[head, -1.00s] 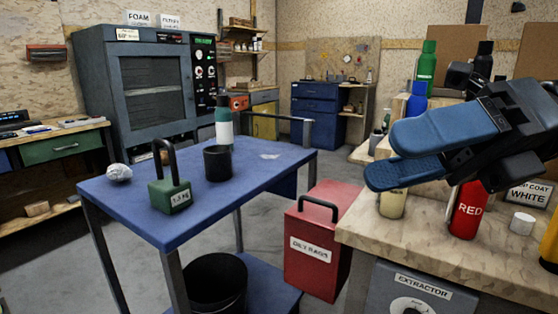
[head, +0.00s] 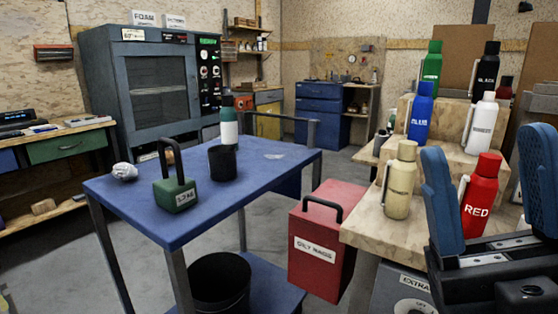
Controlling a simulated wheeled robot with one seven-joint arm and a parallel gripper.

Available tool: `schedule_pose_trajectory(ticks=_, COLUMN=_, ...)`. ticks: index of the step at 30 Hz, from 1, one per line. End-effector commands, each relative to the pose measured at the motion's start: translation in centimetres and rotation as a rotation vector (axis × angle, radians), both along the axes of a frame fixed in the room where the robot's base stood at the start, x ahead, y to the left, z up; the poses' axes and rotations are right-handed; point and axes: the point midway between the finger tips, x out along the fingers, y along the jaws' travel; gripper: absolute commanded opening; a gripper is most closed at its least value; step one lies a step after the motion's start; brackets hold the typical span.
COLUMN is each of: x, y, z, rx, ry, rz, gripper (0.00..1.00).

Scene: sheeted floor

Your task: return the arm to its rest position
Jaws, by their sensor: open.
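My gripper (head: 490,205) is at the right edge of the head view. Its two blue finger pads point upward with a wide gap between them, so it is open. Nothing is held between the pads. It stands in front of the wooden bench (head: 365,232) on the right and hides part of the bench top. A red bottle (head: 484,190) marked RED shows in the gap between the pads, behind the gripper. The rest of my arm is mostly out of view.
Several bottles, including a cream bottle (head: 402,180) and a blue bottle (head: 421,112), stand on the stepped bench. A blue cart (head: 240,200) holds a green weight (head: 174,190), a dark cup (head: 222,162) and a white-and-teal bottle (head: 229,125). A red box (head: 322,240) stands between cart and bench.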

Motion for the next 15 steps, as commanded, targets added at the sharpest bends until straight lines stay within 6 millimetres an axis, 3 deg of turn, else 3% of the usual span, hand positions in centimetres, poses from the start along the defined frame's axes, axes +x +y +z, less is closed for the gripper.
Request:
schedule_pose_trajectory(ticks=8, x=-1.7, y=-1.7, z=-8.1, rx=0.240, ry=0.359, rz=0.005, gripper=0.59)
schedule_pose_trajectory(ticks=15, x=-5.2, y=-2.6, z=-15.9, rx=0.375, ry=0.687, rz=-0.001, gripper=0.59)
